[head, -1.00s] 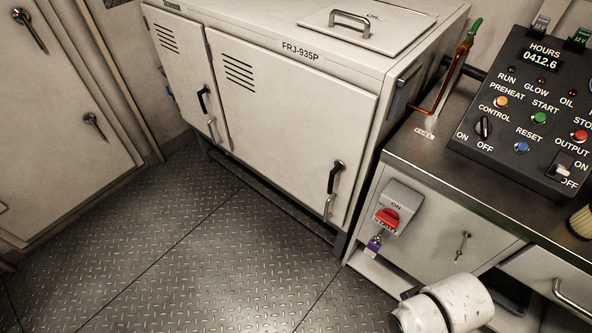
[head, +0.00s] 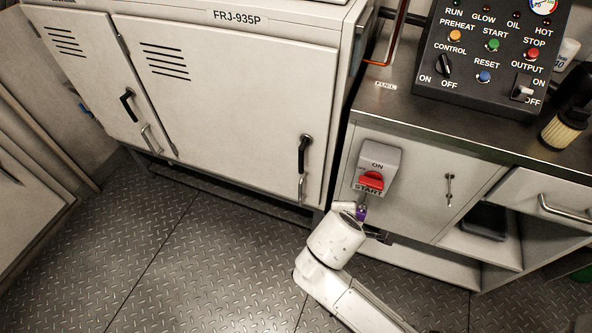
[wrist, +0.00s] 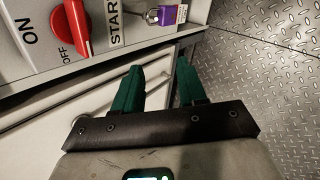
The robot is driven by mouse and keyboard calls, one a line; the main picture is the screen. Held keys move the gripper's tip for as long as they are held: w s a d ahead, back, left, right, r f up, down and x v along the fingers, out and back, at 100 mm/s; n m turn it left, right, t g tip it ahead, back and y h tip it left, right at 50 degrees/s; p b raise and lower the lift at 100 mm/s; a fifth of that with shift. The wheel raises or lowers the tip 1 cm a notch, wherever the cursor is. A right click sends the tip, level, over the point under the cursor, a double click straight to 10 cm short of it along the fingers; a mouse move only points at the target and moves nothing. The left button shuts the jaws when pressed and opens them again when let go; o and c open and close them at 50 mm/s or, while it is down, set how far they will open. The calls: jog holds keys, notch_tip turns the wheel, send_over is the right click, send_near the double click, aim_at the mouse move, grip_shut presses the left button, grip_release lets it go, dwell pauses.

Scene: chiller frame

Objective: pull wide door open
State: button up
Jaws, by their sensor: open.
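The wide door (head: 225,110) is the right, broader white door of the cabinet marked FRJ-935P. It is shut flush with the frame. At its right edge sit a black latch handle (head: 303,153) and a silver pull (head: 301,187) just below it. My gripper (wrist: 158,80) is open and empty, its two green fingers apart in the wrist view. In the head view my gripper is mostly hidden behind my white arm, low in front of the counter unit, right of and below the wide door's handles. It touches neither handle.
A narrow door (head: 85,75) with its own handles is left of the wide door. A red rotary switch (head: 371,180) with a purple padlock (wrist: 167,15) is close to my gripper. The counter (head: 430,130) carries a control panel (head: 480,60). Diamond-plate floor (head: 170,260) in front is clear.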

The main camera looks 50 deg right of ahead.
jog(key=w+d+f+n+t+h+b, duration=0.1)
jog(key=w+f+n+t+h+b, duration=0.1)
jog(key=w+n+h+b, duration=0.4)
jog(key=n+t+h+b, duration=0.2)
jog(key=n+t+b, duration=0.3)
jog(key=n, duration=0.6)
send_near(300, 167)
jog(key=b+x, duration=0.2)
jog(key=x, duration=0.9)
jog(key=shift+c, duration=0.2)
jog(key=shift+s, duration=0.1)
grip_shut()
